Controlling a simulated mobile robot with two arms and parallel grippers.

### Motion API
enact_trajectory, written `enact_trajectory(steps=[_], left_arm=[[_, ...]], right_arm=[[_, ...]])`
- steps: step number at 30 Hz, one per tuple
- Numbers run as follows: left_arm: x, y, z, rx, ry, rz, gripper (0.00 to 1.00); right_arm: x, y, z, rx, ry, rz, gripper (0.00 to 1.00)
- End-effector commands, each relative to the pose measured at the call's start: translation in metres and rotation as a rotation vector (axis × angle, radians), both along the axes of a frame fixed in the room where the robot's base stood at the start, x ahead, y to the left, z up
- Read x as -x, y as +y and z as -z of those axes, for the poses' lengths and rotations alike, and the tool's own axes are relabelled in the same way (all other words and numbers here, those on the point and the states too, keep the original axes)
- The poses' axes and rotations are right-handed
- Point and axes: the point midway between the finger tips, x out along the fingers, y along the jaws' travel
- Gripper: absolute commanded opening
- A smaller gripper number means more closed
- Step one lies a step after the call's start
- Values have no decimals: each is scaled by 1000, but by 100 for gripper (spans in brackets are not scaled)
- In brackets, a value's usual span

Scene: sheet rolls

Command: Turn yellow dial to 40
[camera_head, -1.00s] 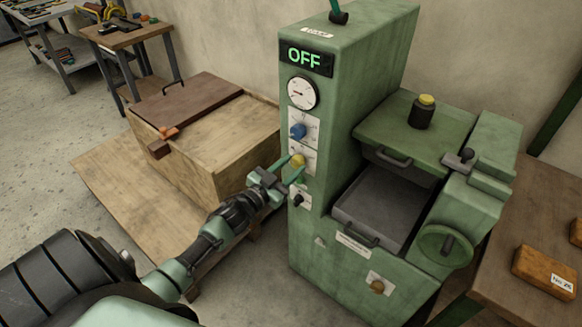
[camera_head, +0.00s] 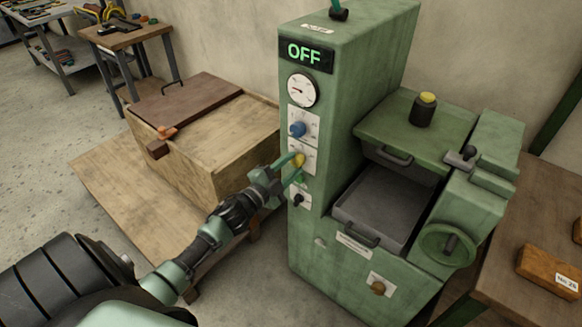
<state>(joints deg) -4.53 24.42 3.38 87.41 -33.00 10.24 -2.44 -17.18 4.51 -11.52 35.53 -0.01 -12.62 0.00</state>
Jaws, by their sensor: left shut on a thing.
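The yellow dial (camera_head: 298,160) is on the front panel of the green machine (camera_head: 318,240), below a blue dial (camera_head: 298,129) and above a small black switch (camera_head: 298,199). My left gripper (camera_head: 294,168) is at the yellow dial, shut on it with one finger above and one below. The fingers hide part of the dial and its scale, so I cannot read its setting. The machine's display (camera_head: 305,54) reads OFF. My right gripper is not in view.
A gauge (camera_head: 302,90) sits above the blue dial. A wooden crate (camera_head: 230,178) with a brown lid stands left of the machine, close to my left arm. A table (camera_head: 520,295) with wooden blocks stands at the right.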

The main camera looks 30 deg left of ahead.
Motion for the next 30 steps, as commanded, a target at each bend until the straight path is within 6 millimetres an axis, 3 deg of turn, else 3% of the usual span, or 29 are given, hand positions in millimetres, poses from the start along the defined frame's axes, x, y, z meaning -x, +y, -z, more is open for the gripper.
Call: enact_trajectory(steps=[21, 22, 23, 24, 30], left_arm=[[0, -1, 1, -71, -4, 2, 0], [0, -1, 1, -71, -4, 2, 46], [0, -1, 1, -71, -4, 2, 54], [0, -1, 1, -71, -4, 2, 59], [0, 0, 1, -70, -5, 0, 59]], right_arm=[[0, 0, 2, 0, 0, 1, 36], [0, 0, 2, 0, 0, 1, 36], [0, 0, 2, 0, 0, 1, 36], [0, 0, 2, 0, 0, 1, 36], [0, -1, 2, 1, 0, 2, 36]])
